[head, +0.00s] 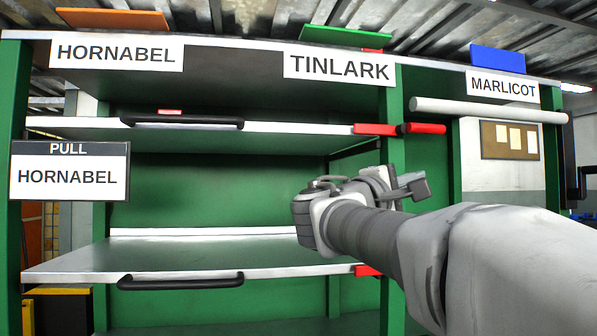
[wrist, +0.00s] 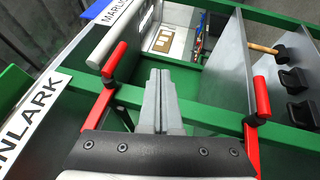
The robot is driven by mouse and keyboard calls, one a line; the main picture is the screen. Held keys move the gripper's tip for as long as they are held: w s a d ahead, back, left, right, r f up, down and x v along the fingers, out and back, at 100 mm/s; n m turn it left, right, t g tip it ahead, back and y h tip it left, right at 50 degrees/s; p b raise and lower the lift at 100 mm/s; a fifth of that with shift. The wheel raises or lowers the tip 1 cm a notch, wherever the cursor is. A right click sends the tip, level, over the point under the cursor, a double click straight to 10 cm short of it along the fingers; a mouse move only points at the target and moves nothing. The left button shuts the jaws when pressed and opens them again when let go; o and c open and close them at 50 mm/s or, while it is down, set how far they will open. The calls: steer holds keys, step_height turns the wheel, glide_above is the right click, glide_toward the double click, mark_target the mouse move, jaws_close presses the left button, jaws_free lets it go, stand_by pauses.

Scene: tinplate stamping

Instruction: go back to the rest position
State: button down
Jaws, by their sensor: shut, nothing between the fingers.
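My gripper (wrist: 158,98) shows in the wrist view with its two grey fingers pressed together and nothing between them. In the wrist view the fingers are between two red handles, one on the left (wrist: 115,58) and one on the right (wrist: 262,96), apart from both as seen.
The green rack (head: 396,200) has an upper shelf (head: 280,128) and a lower shelf (head: 90,262) with black handles. A red handle (head: 425,128) juts out beside the post. A white roller (head: 490,110) hangs at right. A HORNABEL pull sign (head: 70,172) hangs at left.

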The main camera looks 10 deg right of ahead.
steer(key=shift+s+a+f, duration=0.25)
steer(key=shift+s+a, duration=0.05)
steer(key=shift+a, duration=0.2)
steer(key=s+f+m+g+y, duration=0.1)
steer(key=s+f+y, duration=0.2)
steer(key=f, duration=0.4)
steer(key=s+a+f+m+g+y, duration=0.1)
steer(key=s+f+y, duration=0.25)
steer(key=f, duration=0.45)
steer(key=s+f+m+g+y, duration=0.1)
steer(key=s+f+y, duration=0.1)
steer(key=s+f, duration=0.35)
steer(key=s+a+f+m+g+y, duration=0.1)
steer(key=s+a+f+y, duration=0.25)
steer(key=f, duration=0.25)
steer(key=s+a+f+m+y, duration=0.1)
steer(key=s+a+f+y, duration=0.1)
steer(key=a+f, duration=0.25)
steer(key=s+a+f+m+g+y, duration=0.1)
steer(key=s+a+f+m+y, duration=0.2)
steer(key=f, duration=0.4)
step_height(320, 180, up, 27)
steer(key=a+n+p, duration=0.1)
steer(key=a+p, duration=0.1)
steer(key=p, duration=2.5)
steer(key=shift+y, duration=0.3)
